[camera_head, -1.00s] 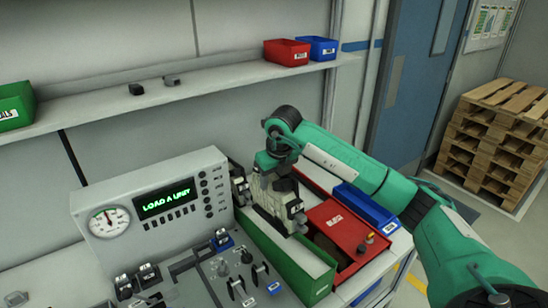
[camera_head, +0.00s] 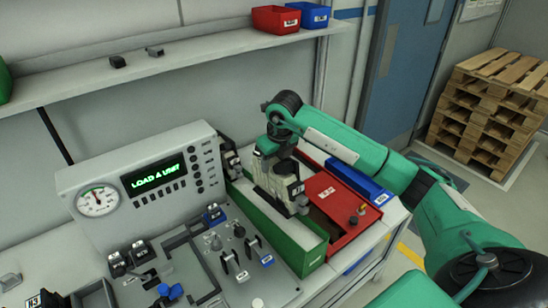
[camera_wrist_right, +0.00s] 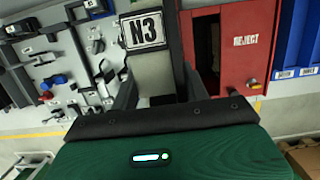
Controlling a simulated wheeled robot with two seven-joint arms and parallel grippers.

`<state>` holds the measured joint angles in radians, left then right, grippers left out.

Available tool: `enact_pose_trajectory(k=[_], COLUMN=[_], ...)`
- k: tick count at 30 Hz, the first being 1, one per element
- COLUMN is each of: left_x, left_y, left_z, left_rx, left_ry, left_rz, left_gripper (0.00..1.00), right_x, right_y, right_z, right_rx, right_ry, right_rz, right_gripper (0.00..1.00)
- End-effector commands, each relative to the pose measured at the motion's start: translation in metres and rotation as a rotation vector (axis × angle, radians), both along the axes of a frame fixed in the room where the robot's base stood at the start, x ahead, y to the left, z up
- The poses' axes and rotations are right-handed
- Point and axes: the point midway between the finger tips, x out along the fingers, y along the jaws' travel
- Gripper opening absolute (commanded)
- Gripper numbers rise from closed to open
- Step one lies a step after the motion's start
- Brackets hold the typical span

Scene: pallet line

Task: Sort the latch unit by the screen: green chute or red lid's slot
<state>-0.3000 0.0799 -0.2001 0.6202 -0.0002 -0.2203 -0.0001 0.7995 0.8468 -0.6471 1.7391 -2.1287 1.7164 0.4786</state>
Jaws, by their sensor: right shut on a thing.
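The screen (camera_head: 158,178) on the grey console reads "LOAD A UNIT" in green letters. My right gripper (camera_head: 290,198) is above the far side of the green chute (camera_head: 312,256), next to the red lid (camera_head: 328,188). The jaws and arm partly hide the chute and the slot. My left gripper is not in view.
A round gauge (camera_head: 98,200) is on the console. Several dark latch parts and levers stand on the grey panel (camera_head: 200,270). A blue bin (camera_head: 358,182) lies behind the red box. Red (camera_head: 275,19) and blue bins are on the shelf above.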

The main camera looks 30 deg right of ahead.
Motion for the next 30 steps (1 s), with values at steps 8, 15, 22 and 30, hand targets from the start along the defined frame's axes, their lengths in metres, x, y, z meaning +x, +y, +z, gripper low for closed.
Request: enact_pose_trajectory(k=[8,15,22,30], left_x=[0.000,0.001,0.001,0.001], left_y=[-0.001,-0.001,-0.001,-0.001], left_z=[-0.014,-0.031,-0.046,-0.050], left_rx=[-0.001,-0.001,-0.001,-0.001], left_ry=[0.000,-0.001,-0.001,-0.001], left_rz=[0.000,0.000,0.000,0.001], left_gripper=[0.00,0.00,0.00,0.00], right_x=[0.000,0.000,0.000,0.001], right_y=[0.000,0.000,0.000,0.000], right_z=[-0.027,-0.050,-0.068,-0.073], right_rx=[0.001,0.000,0.000,0.000], right_ry=[0.000,-0.002,-0.002,-0.002], right_rz=[0.000,0.001,0.000,0.000], right_gripper=[0.00,0.00,0.00,0.00])
